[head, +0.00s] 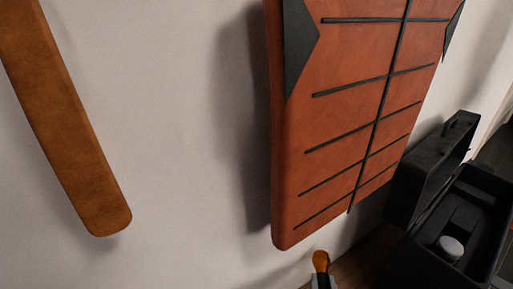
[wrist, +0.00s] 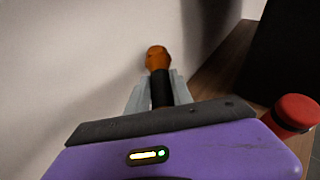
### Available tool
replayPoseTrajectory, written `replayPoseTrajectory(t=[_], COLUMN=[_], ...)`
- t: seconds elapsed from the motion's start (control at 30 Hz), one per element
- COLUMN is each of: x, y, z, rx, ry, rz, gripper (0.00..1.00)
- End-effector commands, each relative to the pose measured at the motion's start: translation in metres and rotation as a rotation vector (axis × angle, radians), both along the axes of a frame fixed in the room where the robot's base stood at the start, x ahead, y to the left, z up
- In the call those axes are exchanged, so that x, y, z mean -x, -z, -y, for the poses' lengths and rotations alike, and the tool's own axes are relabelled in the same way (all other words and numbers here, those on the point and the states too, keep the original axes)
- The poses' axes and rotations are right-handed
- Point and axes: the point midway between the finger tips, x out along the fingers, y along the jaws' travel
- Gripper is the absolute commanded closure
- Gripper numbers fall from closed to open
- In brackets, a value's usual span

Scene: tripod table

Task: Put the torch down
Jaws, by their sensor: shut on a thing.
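The torch (wrist: 160,88) has an orange-brown rounded end and a black body. In the wrist view it stands out between the grey fingers of my gripper (wrist: 161,80), which is shut on its black part. In the head view only the torch's orange end (head: 320,261) and the tips of my gripper (head: 322,281) show at the bottom edge. The rest of the torch is hidden by the gripper. I cannot tell whether the torch touches any surface.
A wooden surface (head: 350,262) shows in part below a large red-brown panel with black lines (head: 340,130). An open black case (head: 490,205) with a white round thing (head: 450,247) is at the right. A brown wooden bar (head: 65,125) hangs in view at the left, before a pale wall.

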Motion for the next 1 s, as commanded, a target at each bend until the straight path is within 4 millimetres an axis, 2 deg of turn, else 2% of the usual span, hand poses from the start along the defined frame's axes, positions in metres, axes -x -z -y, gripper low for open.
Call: replayPoseTrajectory(t=[0.23,0.43,1.0], x=[0.018,0.028,0.011], y=[-0.007,-0.009,-0.077], z=[0.015,0.043,0.038], rx=[0.005,0.005,-0.001], ry=[-0.139,-0.166,-0.167], rz=[0.000,0.000,0.002], gripper=[1.00,1.00,1.00])
